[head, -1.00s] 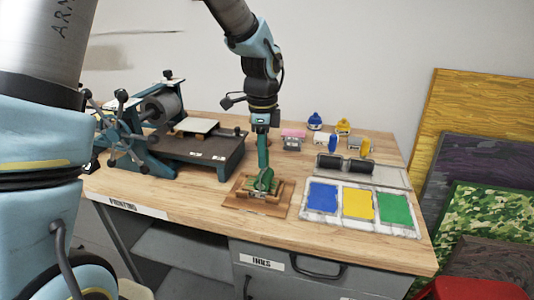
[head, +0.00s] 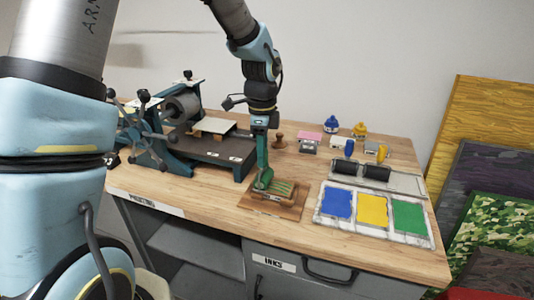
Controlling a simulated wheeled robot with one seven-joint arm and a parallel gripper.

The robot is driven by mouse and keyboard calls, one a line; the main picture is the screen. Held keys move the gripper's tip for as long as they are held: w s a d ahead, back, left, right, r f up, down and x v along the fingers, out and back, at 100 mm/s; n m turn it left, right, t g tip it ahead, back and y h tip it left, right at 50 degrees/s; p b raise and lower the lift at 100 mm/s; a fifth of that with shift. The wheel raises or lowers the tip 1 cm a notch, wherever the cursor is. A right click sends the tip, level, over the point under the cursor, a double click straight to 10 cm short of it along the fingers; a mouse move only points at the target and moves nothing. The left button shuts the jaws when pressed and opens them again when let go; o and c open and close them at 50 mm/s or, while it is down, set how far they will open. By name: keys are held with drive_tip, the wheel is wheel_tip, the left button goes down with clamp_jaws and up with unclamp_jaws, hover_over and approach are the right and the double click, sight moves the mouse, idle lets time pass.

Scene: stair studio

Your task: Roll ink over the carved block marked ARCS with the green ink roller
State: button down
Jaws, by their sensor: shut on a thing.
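My gripper (head: 262,137) points down over the front middle of the bench and is shut on the green ink roller (head: 262,168). The roller's lower end is at the left part of a carved block (head: 284,190), whose face shows green stripes. The block sits in a wooden frame (head: 285,210) on the bench. Its ARCS marking is too small to read. I cannot tell whether the roller touches the block's face.
An ink tray (head: 322,213) with blue, yellow and green pads lies to the right. Behind it are two dark rollers (head: 375,172) on a rack. A printing press (head: 180,125) stands at the left. Small stamps and ink bottles (head: 331,124) stand at the back.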

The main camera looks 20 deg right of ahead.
drive_tip(key=shift+w+a, duration=0.3)
drive_tip(key=shift+a, duration=0.05)
drive_tip(key=shift+s+d+p, duration=0.3)
drive_tip(key=shift+s+d, duration=2.85)
drive_tip(key=shift+d, duration=0.25)
drive_tip(key=shift+w+a+p, duration=1.7)
drive_tip(key=shift+w+a, duration=1.45)
drive_tip(key=shift+a, duration=0.25)
drive_tip(key=shift+r, duration=0.1)
wheel_tip(320, 180, up, 5)
drive_tip(key=p, duration=0.4)
drive_tip(key=shift+r, duration=0.95)
